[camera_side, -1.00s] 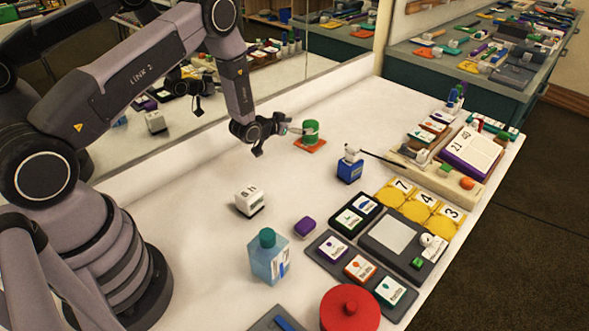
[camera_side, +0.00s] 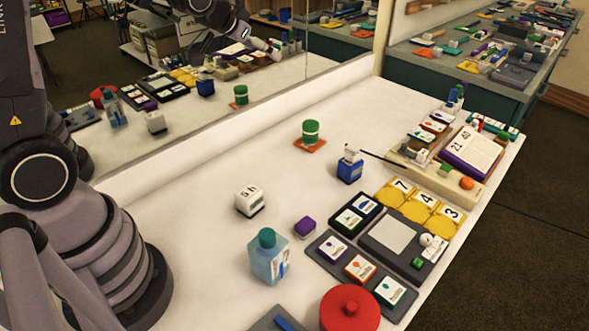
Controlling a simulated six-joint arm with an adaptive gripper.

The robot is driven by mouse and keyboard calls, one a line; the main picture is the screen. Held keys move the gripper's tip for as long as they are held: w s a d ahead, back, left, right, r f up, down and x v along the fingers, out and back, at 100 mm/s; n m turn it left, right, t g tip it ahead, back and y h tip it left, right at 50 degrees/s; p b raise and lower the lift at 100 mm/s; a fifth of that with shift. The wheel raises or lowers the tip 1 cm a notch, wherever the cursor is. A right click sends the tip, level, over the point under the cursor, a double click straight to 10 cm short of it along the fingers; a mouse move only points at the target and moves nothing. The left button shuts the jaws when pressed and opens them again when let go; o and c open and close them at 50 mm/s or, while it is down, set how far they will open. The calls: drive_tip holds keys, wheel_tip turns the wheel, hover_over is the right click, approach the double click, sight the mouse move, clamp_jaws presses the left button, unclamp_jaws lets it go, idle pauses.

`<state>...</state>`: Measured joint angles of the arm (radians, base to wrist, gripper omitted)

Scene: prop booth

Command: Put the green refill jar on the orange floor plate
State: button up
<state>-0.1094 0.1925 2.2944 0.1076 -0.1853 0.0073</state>
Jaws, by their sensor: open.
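The green refill jar (camera_side: 311,131) stands upright on the orange floor plate (camera_side: 316,146), near the back wall of the bench. The plate's orange edge shows around the jar's base. The jar and plate also show as a reflection in the mirror behind.
A blue block-like bottle (camera_side: 350,168) stands right of the jar, near a thin dark stick. A white numbered cube (camera_side: 249,201), purple block (camera_side: 305,227), clear teal-capped bottle (camera_side: 269,257) and red lidded pot (camera_side: 349,310) stand nearer. Bench left of the jar is clear.

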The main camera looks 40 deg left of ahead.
drive_tip(key=s+d+r+g, duration=0.1)
drive_tip(key=s+r, duration=0.1)
drive_tip(key=s, duration=0.7)
drive_tip(key=s+d+r+g, duration=0.1)
drive_tip(key=s+d+r, duration=0.1)
drive_tip(key=s, duration=0.8)
drive_tip(key=s+d+r+g, duration=0.1)
drive_tip(key=s+r, duration=0.3)
drive_tip(key=s, duration=0.5)
drive_tip(key=shift+s+d+g+h, duration=0.25)
drive_tip(key=shift+g+h, duration=0.15)
drive_tip(key=shift+g, duration=0.1)
